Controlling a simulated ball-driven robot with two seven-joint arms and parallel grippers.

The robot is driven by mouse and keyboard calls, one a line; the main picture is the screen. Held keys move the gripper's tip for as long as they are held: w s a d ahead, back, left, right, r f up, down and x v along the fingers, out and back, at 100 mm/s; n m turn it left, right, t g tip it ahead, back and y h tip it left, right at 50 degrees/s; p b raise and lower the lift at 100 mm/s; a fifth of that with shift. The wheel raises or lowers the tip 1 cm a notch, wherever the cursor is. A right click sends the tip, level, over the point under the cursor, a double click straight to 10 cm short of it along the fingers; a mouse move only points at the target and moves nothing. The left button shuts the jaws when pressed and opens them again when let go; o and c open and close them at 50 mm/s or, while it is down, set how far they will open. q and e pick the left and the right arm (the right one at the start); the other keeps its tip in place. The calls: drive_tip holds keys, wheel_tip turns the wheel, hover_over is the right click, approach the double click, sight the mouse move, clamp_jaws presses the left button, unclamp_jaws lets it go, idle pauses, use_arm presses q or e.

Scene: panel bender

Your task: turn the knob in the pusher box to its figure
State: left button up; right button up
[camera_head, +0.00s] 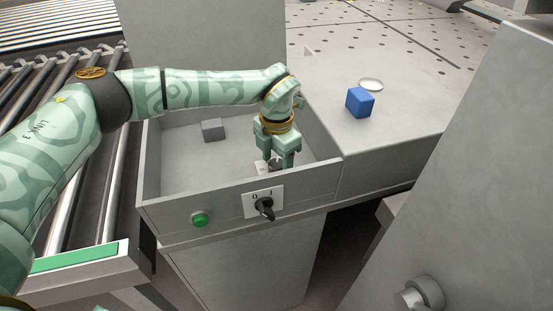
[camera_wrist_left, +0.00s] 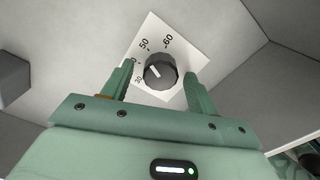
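The dark round knob (camera_wrist_left: 160,73) sits on a white scale plate (camera_wrist_left: 180,45) on the grey floor of the open pusher box (camera_head: 165,205). In the left wrist view the scale shows 30, 50 and 60; another figure is partly covered by a finger. The knob's white mark points up and left, toward the partly covered figure. My left gripper (camera_head: 277,162) reaches down into the box over the knob. Its fingers (camera_wrist_left: 158,80) are open, one on either side of the knob, with visible gaps. The gripper hides most of the knob in the head view. My right gripper is not in view.
The box's front wall carries a green button (camera_head: 200,219) and a black 0/1 switch (camera_head: 265,209). A small grey block (camera_head: 212,129) lies inside the box. A blue cube (camera_head: 360,102) and a pale round disc (camera_head: 371,84) are on the surface to the right. Rollers (camera_head: 75,160) run left.

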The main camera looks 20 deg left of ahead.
sight(277, 163)
use_arm(q)
wheel_tip(277, 163, up, 16)
drive_tip(key=p, duration=0.1)
drive_tip(key=shift+r+p, duration=0.15)
drive_tip(key=shift+p, duration=0.15)
idle(1.0)
